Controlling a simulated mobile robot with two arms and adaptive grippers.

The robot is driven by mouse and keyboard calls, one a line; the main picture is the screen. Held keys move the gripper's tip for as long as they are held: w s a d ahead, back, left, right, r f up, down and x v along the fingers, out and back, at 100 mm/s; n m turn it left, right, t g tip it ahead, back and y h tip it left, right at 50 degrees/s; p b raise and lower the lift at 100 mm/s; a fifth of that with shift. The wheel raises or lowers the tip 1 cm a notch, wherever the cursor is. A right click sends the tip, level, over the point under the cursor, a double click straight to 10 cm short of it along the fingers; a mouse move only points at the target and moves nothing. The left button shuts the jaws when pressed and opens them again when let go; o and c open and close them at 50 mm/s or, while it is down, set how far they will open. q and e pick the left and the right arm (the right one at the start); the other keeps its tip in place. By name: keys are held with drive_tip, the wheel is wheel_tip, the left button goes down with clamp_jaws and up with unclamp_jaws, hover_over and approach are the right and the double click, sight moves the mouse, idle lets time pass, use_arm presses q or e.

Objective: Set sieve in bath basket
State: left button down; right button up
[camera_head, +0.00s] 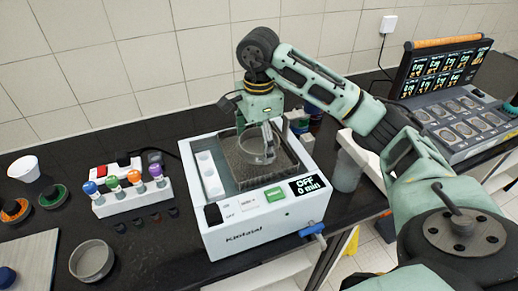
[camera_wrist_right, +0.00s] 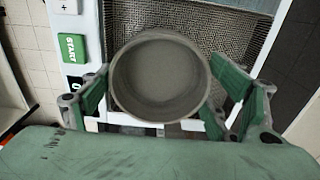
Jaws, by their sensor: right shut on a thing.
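The sieve (camera_head: 254,149) is a round grey pan, held within the opening of the white bath (camera_head: 246,240). The wire-mesh basket (camera_head: 236,177) lines that opening and lies below and around the sieve. My right gripper (camera_head: 266,135) comes down from above and is shut on the sieve. In the right wrist view the sieve (camera_wrist_right: 158,78) sits between the two green fingers of my gripper (camera_wrist_right: 160,92), with mesh (camera_wrist_right: 225,35) visible behind it. I cannot tell whether the sieve touches the basket floor. My left gripper is out of view.
A rack (camera_head: 128,189) with several coloured-knob tools stands left of the bath. A grey round pan (camera_head: 92,261) and a white cup (camera_head: 24,168) are further left. A grey cylinder (camera_head: 348,174) stands to the right, near a console (camera_head: 460,115). The tiled wall is behind.

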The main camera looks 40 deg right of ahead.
sight(260, 150)
wheel_tip(260, 150, down, 3)
drive_tip(key=shift+s+f+p, duration=0.15)
drive_tip(key=shift+p, duration=0.6)
drive_tip(key=shift+d+f, duration=0.1)
drive_tip(key=shift+f, duration=0.15)
drive_tip(key=o, duration=0.8)
drive_tip(key=shift+b, duration=0.3)
drive_tip(key=shift+c, duration=0.2)
drive_tip(key=o, duration=0.5)
drive_tip(key=shift+c, duration=0.2)
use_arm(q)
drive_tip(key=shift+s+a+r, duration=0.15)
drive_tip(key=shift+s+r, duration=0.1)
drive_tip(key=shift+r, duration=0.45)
